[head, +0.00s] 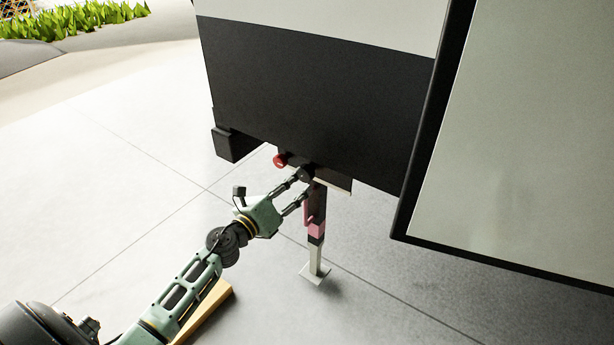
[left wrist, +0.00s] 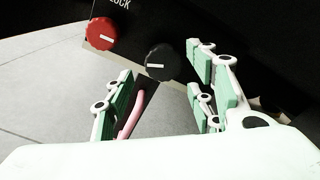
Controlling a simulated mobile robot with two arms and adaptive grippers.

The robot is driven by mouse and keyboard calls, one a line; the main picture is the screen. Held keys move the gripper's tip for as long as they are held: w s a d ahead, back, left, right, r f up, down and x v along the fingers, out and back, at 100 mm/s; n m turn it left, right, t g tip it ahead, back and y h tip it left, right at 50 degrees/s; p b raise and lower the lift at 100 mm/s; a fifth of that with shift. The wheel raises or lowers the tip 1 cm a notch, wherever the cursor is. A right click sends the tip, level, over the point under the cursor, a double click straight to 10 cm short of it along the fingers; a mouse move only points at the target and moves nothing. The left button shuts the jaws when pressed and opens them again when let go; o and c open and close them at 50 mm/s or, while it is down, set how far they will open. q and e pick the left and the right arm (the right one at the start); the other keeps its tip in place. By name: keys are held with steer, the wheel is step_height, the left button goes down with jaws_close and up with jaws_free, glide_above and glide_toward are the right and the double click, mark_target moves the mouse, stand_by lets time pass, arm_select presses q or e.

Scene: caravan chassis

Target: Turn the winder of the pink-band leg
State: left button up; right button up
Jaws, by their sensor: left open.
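The leg with the pink band (head: 316,228) stands upright under the caravan's dark end, its foot plate (head: 315,272) on the floor. A black round knob (head: 306,174) with a white mark sits above it and is likely the winder. In the left wrist view the black knob (left wrist: 163,62) lies ahead of the fingers, with its mark about level. A pink part of the leg (left wrist: 131,118) shows below it. My left gripper (head: 301,187) is open, its fingertips close to the black knob; contact cannot be told. My right gripper is not in view.
A red knob (head: 280,160) sits left of the black one, also in the left wrist view (left wrist: 101,34), under partly cut-off lettering reading "OCK". The dark caravan panel (head: 310,100) overhangs. A black-framed pale panel (head: 520,150) fills the right.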

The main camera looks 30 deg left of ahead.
mark_target(307, 172)
arm_select(q)
steer(key=shift+w+d+f+b, duration=0.1)
steer(key=shift+w+d+b, duration=0.1)
steer(key=shift+w, duration=1.35)
steer(key=shift+w+d+b, duration=0.1)
steer(key=shift+w+d, duration=0.1)
steer(key=shift+w, duration=1.35)
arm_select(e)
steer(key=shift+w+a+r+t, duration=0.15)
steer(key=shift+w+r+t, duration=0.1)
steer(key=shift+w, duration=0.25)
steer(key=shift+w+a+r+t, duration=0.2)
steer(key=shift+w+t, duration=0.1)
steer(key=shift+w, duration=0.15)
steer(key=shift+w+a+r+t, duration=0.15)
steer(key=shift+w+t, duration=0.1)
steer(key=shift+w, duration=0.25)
arm_select(q)
steer(key=c, duration=1.1)
